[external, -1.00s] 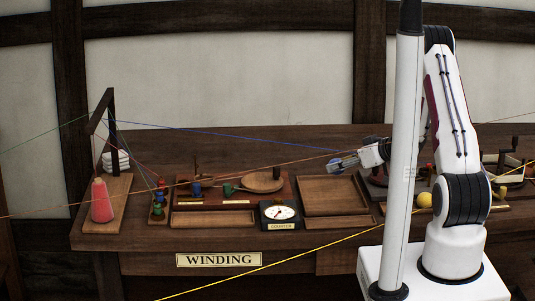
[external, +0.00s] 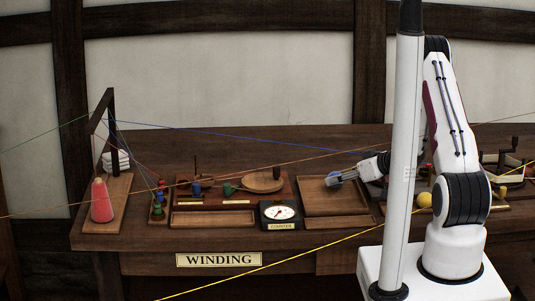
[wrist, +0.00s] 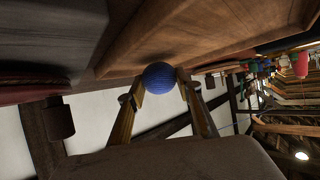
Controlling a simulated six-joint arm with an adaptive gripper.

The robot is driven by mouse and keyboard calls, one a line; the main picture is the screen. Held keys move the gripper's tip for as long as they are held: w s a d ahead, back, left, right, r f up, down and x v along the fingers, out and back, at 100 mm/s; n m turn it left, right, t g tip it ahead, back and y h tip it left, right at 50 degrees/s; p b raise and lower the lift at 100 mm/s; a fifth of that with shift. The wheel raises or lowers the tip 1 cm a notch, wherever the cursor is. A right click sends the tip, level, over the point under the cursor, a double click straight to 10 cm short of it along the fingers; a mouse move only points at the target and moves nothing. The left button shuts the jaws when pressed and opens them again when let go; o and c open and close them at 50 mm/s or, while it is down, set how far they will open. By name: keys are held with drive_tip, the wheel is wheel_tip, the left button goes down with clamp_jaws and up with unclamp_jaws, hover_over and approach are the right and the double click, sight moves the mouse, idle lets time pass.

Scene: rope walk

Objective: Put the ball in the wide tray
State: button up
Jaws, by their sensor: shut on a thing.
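My gripper (external: 338,179) is shut on a blue ball (wrist: 160,78), which sits between its two fingertips in the wrist view. The ball also shows as a small blue shape in the external view (external: 332,181). The wide tray (external: 337,210) is a shallow brown wooden tray on the bench, right of the counter dial. The gripper and ball are low over the tray's back right part. In the wrist view the tray's wooden surface (wrist: 190,35) is close to the ball. I cannot tell whether they touch.
The counter dial (external: 280,213) stands left of the tray. Further left are a board with a round wooden dish (external: 262,181), small coloured spools and a red cone (external: 102,201). A yellow ball (external: 425,200) sits at the right. Thin coloured threads cross the scene.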

drive_tip(key=shift+f, duration=0.4)
drive_tip(key=shift+f, duration=0.1)
drive_tip(key=o, duration=1)
drive_tip(key=shift+r, duration=0.2)
drive_tip(key=v, duration=1.2)
drive_tip(key=shift+f, duration=0.1)
drive_tip(key=shift+s, duration=0.1)
